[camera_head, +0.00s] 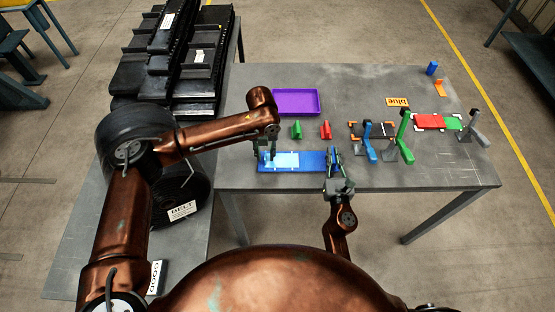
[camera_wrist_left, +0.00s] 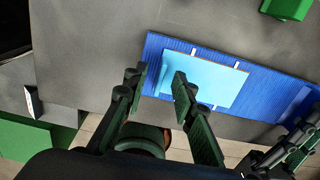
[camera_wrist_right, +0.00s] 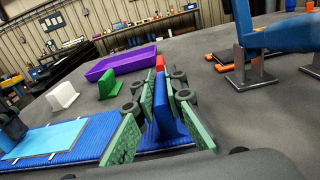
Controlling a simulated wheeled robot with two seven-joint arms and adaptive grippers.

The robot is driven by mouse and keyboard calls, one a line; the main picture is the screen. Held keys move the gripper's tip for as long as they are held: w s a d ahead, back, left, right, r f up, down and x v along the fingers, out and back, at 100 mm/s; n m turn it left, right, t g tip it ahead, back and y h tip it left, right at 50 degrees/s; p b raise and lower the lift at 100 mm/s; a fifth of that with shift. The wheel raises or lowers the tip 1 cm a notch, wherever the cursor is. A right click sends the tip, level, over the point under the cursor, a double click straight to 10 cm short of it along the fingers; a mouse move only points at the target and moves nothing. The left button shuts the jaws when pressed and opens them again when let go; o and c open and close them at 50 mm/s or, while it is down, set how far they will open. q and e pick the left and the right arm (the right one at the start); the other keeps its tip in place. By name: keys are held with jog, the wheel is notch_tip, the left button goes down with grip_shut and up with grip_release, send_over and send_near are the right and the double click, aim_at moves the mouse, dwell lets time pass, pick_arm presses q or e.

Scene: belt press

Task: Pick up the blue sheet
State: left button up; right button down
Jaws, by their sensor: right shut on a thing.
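A long ribbed blue sheet (camera_head: 310,159) lies on the grey table near its front edge, with a light-blue panel (camera_head: 284,160) on its left part. It also shows in the left wrist view (camera_wrist_left: 262,93) and the right wrist view (camera_wrist_right: 85,140). Upright blue fins stand on it near both ends. My right gripper (camera_wrist_right: 167,98) is shut on the right fin (camera_wrist_right: 166,112). My left gripper (camera_wrist_left: 160,82) is open above the left end, its fingers apart near the left fin (camera_wrist_left: 132,80), close to the panel's edge. It also shows in the head view (camera_head: 265,153).
A purple tray (camera_head: 297,102), a green block (camera_head: 296,130) and a red block (camera_head: 326,130) stand behind the sheet. Blue and green levers (camera_head: 405,140) stand to the right, beside red and green plates (camera_head: 430,121). Black stacked parts (camera_head: 185,75) are at the left.

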pick_arm(q)
jog(key=shift+f, duration=0.6)
jog(key=shift+c, duration=0.2)
grip_shut()
jog(key=shift+r, duration=0.15)
notch_tip(320, 180, up, 10)
jog(key=shift+r, duration=0.15)
